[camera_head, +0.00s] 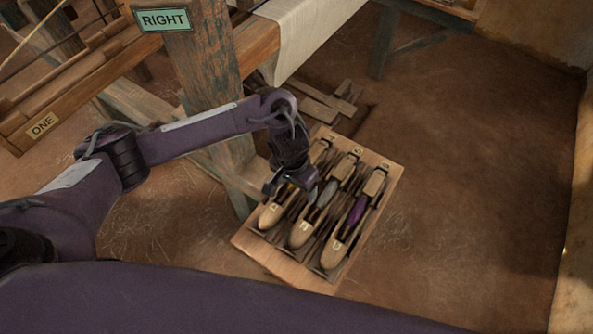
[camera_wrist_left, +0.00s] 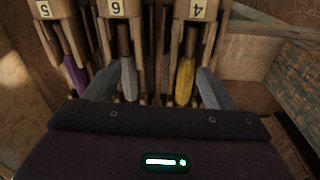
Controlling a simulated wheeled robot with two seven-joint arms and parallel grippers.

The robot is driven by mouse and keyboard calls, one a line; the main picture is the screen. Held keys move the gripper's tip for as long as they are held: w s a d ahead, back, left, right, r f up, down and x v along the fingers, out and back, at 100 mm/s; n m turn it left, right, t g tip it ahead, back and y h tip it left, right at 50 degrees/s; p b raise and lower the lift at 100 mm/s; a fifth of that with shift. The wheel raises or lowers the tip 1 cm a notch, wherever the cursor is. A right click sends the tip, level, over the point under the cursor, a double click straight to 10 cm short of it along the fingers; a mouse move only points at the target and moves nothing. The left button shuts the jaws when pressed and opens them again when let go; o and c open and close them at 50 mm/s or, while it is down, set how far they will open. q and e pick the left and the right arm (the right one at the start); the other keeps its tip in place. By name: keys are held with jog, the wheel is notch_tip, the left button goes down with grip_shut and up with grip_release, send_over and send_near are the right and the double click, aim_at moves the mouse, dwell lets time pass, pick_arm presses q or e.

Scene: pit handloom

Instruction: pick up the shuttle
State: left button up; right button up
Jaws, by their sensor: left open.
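Three wooden shuttles lie side by side in a wooden tray (camera_head: 268,262) on the floor. The left shuttle (camera_head: 270,215) has a yellow bobbin (camera_wrist_left: 186,80). The middle shuttle (camera_head: 300,233) has a grey bobbin (camera_wrist_left: 128,80), and the right shuttle (camera_head: 333,252) has a purple bobbin (camera_head: 355,215). My left gripper (camera_head: 291,187) is open over the left shuttle and hides part of it. In the left wrist view its fingers (camera_wrist_left: 158,88) stand apart, with the yellow and grey bobbins showing between them. Contact cannot be told. My right gripper is out of view.
The loom post (camera_head: 205,75) with a RIGHT sign (camera_head: 163,19) stands behind my left arm. White cloth (camera_head: 305,35) hangs from the loom's beam. Wooden pedals (camera_head: 325,102) lie beyond the tray. The earth floor right of the tray is clear up to a wall.

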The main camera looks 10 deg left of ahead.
aim_at(285, 193)
pick_arm(q)
jog(key=a, duration=0.1)
jog(key=w+a+y, duration=0.1)
jog(key=a, duration=0.1)
jog(key=shift+r+n, duration=0.2)
jog(key=shift+n, duration=0.2)
jog(key=f+b, duration=0.2)
jog(key=f, duration=0.1)
jog(key=f+b, duration=0.1)
jog(key=f, duration=0.1)
jog(key=shift+a+f+b, duration=0.2)
jog(key=shift+a+b, duration=0.1)
jog(key=shift+b, duration=0.05)
jog(key=shift+w+f, duration=0.1)
jog(key=shift+f, duration=0.85)
jog(key=c, duration=1.1)
jog(key=shift+c, duration=0.7)
jog(key=shift+r, duration=0.15)
